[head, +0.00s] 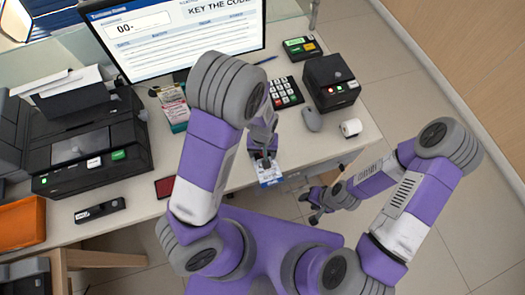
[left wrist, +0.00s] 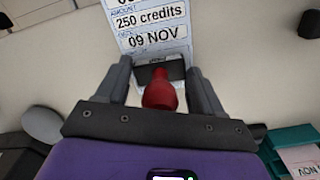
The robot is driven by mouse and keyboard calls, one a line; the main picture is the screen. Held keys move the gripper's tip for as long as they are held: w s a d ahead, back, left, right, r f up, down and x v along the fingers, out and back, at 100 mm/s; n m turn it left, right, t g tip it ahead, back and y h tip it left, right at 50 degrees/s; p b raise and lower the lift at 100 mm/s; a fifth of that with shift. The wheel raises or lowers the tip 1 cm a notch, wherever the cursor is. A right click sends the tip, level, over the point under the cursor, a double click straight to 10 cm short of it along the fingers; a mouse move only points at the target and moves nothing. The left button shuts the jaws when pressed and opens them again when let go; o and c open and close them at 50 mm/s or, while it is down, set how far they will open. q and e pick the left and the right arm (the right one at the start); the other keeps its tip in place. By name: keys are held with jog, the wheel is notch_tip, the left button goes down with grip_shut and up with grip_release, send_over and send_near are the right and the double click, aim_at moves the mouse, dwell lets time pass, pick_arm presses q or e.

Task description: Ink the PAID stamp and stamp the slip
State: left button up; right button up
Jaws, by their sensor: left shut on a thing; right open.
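The stamp's red handle (left wrist: 160,92) stands between my left gripper's fingers (left wrist: 160,85) in the left wrist view, and the gripper is shut on it. The stamp's dark base (left wrist: 158,73) is over the near end of the printed slip (left wrist: 152,22), which reads 250 credits and 09 NOV. I cannot tell whether the base touches the paper. In the head view my left gripper (head: 264,158) is over the slip (head: 268,173) at the counter's front edge and hides the stamp. A dark-red flat pad (head: 165,187) lies to the left. My right gripper (head: 322,205) is open and empty, off the counter's front.
A monitor (head: 175,35), a teal tray of papers (head: 174,106), a keypad (head: 285,92), a mouse (head: 312,119) and a black box with lit buttons (head: 331,83) stand behind. A printer (head: 90,148) and a small black device (head: 100,210) are at left.

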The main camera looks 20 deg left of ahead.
pick_arm(q)
notch_tip(320, 180, up, 7)
jog(key=p, duration=0.6)
jog(key=shift+p, duration=0.35)
jog(key=shift+w+a, duration=0.1)
dwell(0.5)
